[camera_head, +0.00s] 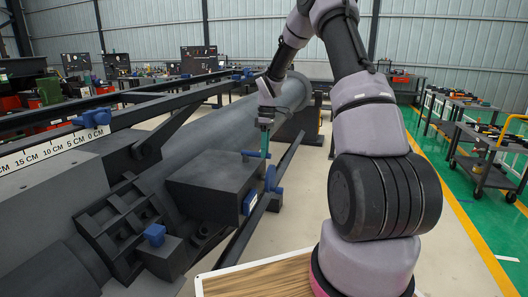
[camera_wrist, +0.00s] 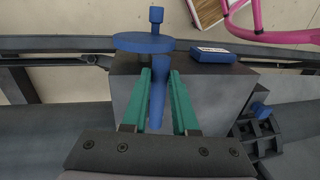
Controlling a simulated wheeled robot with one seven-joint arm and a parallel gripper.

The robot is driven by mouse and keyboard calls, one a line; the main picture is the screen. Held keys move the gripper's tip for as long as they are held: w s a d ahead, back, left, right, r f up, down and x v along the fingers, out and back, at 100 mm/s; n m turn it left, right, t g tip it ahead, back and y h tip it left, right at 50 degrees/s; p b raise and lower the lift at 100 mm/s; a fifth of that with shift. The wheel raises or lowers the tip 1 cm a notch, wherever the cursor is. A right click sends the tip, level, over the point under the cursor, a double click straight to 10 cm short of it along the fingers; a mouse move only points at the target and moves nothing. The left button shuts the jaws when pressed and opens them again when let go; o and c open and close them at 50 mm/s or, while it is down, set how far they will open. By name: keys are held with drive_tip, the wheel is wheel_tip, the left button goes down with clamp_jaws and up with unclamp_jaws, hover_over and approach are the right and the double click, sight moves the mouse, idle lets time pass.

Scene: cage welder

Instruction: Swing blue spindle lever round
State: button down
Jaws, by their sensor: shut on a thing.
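The blue spindle lever (camera_wrist: 158,85) runs lengthwise between the two green fingers of my gripper (camera_wrist: 158,95) in the wrist view. My gripper is shut on it, above the dark block (camera_wrist: 215,85). In the head view my gripper (camera_head: 265,145) reaches down to the block's far top edge, with a blue lever end (camera_head: 252,154) showing beside its fingers. Part of the lever is hidden by the fingers there. A blue handwheel (camera_wrist: 143,43) with an upright knob (camera_wrist: 156,16) stands just beyond the fingertips; it also shows in the head view (camera_head: 272,179).
A blue box with a white label (camera_wrist: 213,55) is on the block's edge. The large grey cylinder (camera_head: 225,125) and dark rails (camera_head: 262,200) lie close around my gripper. Another blue knob (camera_head: 154,235) sits nearer. Tool carts (camera_head: 490,150) stand at the right; pale floor between is open.

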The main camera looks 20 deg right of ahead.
drive_tip(key=shift+d, duration=0.1)
idle(0.4)
drive_tip(key=c, duration=0.7)
unclamp_jaws()
drive_tip(key=r, duration=0.3)
drive_tip(key=w+r, duration=0.1)
drive_tip(key=r, duration=0.3)
drive_tip(key=w+d+r, duration=0.1)
drive_tip(key=r, duration=0.2)
drive_tip(key=shift+d+r, duration=0.1)
drive_tip(key=shift+r, duration=0.2)
drive_tip(key=shift+s, duration=0.1)
drive_tip(key=s+a+r+m+t, duration=0.25)
drive_tip(key=s+r+m, duration=0.25)
drive_tip(key=s+r, duration=0.5)
drive_tip(key=s+a+r+m+t, duration=0.2)
drive_tip(key=s+r+m+t, duration=0.25)
drive_tip(key=s+r, duration=0.6)
drive_tip(key=s+f+m, duration=0.1)
drive_tip(key=s, duration=0.3)
drive_tip(key=s+m+t, duration=0.1)
drive_tip(key=s+m, duration=0.1)
drive_tip(key=s, duration=0.2)
drive_tip(key=s+a+f+m+t, duration=0.1)
drive_tip(key=s+m, duration=0.1)
drive_tip(key=s, duration=0.2)
drive_tip(key=shift+f+m+y, duration=0.25)
drive_tip(key=shift+f+y, duration=0.1)
drive_tip(key=shift+y, duration=0.05)
